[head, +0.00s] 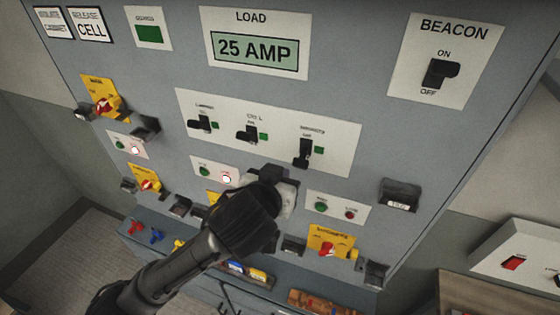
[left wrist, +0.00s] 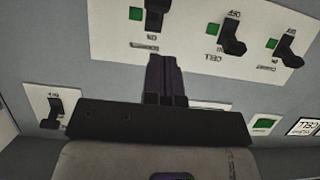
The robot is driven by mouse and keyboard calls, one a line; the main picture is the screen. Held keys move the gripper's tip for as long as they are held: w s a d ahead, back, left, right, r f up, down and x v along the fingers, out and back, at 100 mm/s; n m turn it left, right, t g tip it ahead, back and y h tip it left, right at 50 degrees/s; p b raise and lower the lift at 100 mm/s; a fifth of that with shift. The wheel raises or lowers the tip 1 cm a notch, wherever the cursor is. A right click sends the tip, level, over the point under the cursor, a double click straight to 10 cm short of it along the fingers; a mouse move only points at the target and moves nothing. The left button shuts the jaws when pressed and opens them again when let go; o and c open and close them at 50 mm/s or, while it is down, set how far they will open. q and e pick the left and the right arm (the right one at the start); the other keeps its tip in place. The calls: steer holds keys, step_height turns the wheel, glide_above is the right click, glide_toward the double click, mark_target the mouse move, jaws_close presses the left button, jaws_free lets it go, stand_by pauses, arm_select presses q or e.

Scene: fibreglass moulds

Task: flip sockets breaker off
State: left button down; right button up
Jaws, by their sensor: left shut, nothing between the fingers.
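The breaker plate (head: 268,157) carries three black levers with a green lamp beside each. The right-hand one in the head view, whose small label seems to read sockets, is the sockets breaker (head: 305,153). Its lever points down, away from the label side, unlike the other two. In the left wrist view, which is upside down, the sockets breaker (left wrist: 153,15) is at the top, partly cut off. My left gripper (head: 270,180) is shut and empty, just below the plate and left of that lever. Its joined fingers (left wrist: 164,62) point toward the breaker; contact cannot be told. My right gripper is not in view.
The cell breaker (head: 250,132) and another breaker (head: 203,122) stand to the left. The load display (head: 258,50) reads 25 AMP. A beacon switch (head: 438,73) is at upper right. Yellow-backed red rotary switches, including one at lower right (head: 330,243), and small hasps surround my arm.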

arm_select(q)
steer(key=shift+s+a+r, duration=0.15)
steer(key=shift+s+a, duration=0.05)
steer(key=shift+s, duration=0.4)
steer(key=s+a+r+m+t, duration=0.3)
steer(key=a+r+m, duration=0.25)
steer(key=r, duration=0.25)
steer(key=s+a+f+n+g+y+p, duration=0.3)
steer(key=s+a+f+n, duration=0.2)
steer(key=a+f, duration=0.7)
steer(key=s+a+f+n+g+y+p, duration=0.1)
steer(key=s+a+f+n+g+p, duration=0.2)
steer(key=s+f+g, duration=0.6)
steer(key=s+a+f, duration=0.1)
steer(key=s+f, duration=1.4)
steer(key=s, duration=0.1)
steer(key=shift+s+a+y, duration=0.15)
steer(key=shift+y, duration=0.15)
steer(key=shift+f, duration=0.1)
